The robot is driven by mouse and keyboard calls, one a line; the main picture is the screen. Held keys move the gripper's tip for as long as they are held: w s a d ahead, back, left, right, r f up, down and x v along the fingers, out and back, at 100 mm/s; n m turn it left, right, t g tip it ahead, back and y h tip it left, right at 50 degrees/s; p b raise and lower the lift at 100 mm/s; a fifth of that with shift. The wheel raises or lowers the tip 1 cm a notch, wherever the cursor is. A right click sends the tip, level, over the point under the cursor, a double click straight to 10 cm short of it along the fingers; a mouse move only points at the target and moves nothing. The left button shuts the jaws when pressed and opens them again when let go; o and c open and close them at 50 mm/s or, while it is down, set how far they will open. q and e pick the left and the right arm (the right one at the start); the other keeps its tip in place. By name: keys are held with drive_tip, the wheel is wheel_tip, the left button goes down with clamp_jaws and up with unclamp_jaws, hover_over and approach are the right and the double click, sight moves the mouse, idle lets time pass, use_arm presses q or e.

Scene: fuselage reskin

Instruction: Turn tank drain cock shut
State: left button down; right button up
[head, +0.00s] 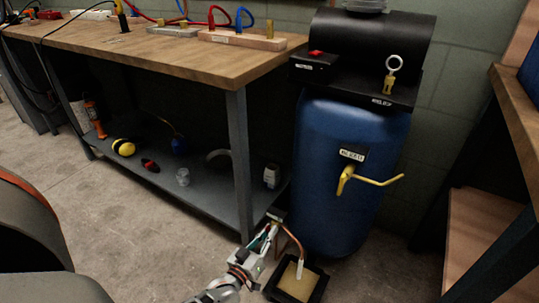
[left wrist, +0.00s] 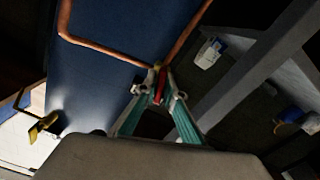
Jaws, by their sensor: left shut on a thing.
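The blue tank (head: 340,150) stands upright at the right end of the workbench. My left gripper (head: 272,232) is low at the tank's lower left side. In the left wrist view the gripper's fingertips (left wrist: 161,88) are closed around a small red handle (left wrist: 161,84), which I take for the drain cock's handle. A bit of brass-coloured fitting (left wrist: 158,66) shows just beyond it. Copper pipe (left wrist: 95,46) runs beside the fitting. In the head view my gripper hides the cock, and its handle angle is hard to tell. My right gripper is not in view.
A black tray with a tan bottom (head: 297,284) lies on the floor under the copper pipe (head: 293,240). A yellow lever (head: 372,178) sticks out of the tank's front. The bench leg (head: 238,160) and lower shelf (head: 195,190) stand close left of my gripper.

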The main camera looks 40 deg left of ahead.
use_arm(q)
drive_tip(key=shift+m, duration=1.9)
drive_tip(key=c, duration=2.2)
unclamp_jaws()
drive_tip(key=shift+s, duration=0.1)
drive_tip(key=v, duration=0.7)
drive_tip(key=shift+s, duration=0.2)
